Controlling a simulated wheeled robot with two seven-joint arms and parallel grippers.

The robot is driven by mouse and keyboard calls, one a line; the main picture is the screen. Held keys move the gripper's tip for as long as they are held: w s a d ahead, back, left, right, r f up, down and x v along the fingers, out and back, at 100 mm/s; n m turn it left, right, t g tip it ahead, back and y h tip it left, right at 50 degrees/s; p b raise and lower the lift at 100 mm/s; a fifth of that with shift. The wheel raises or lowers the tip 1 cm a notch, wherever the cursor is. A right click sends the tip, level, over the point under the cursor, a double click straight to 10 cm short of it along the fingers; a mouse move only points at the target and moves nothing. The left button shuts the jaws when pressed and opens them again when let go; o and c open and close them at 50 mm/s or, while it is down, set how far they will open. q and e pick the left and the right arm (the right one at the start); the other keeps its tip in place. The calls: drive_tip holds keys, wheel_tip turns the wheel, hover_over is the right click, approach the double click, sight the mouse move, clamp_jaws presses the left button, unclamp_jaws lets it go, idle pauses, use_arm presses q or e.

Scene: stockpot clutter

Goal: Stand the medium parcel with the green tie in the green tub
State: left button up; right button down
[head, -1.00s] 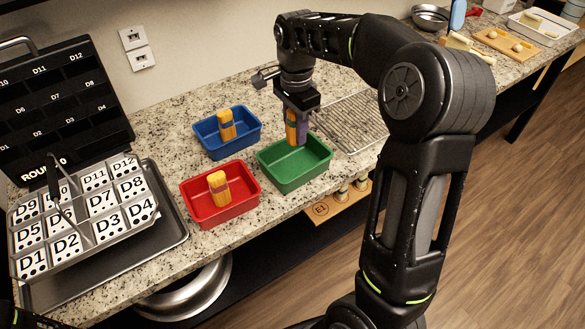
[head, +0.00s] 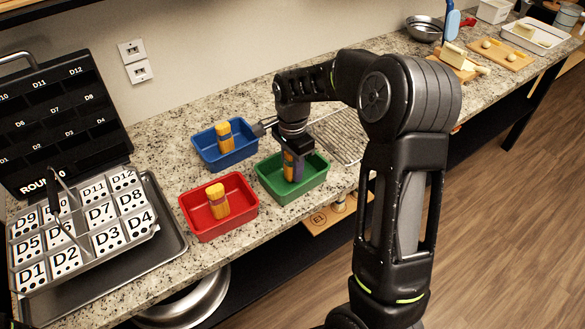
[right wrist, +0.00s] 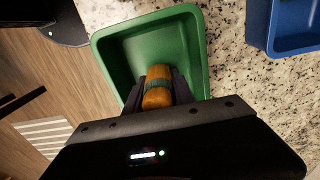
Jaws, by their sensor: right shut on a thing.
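The orange-yellow parcel with the green tie (right wrist: 158,97) is between the fingers of my right gripper (right wrist: 156,92) in the right wrist view. In the head view this parcel (head: 288,166) looks upright, with its lower end inside the green tub (head: 279,196). My right gripper (head: 293,168) points down into the tub and is shut on the parcel. The green tub's walls also show around the parcel in the right wrist view (right wrist: 197,62). Whether the parcel's base touches the tub floor is hard to tell. My left gripper is not in view.
The red tub (head: 240,216) and the blue tub (head: 240,156) stand close by, each with an upright yellow parcel inside. A wire rack (head: 343,138) lies behind the green tub. A tray with labelled D-cards (head: 172,238) is at the left.

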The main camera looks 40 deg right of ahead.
drive_tip(key=shift+f, duration=0.5)
drive_tip(key=shift+f, duration=0.1)
drive_tip(key=c, duration=1.1)
unclamp_jaws()
drive_tip(key=shift+o, duration=0.2)
wheel_tip(320, 180, up, 12)
drive_tip(key=shift+r+b, duration=0.15)
drive_tip(key=shift+b, duration=0.25)
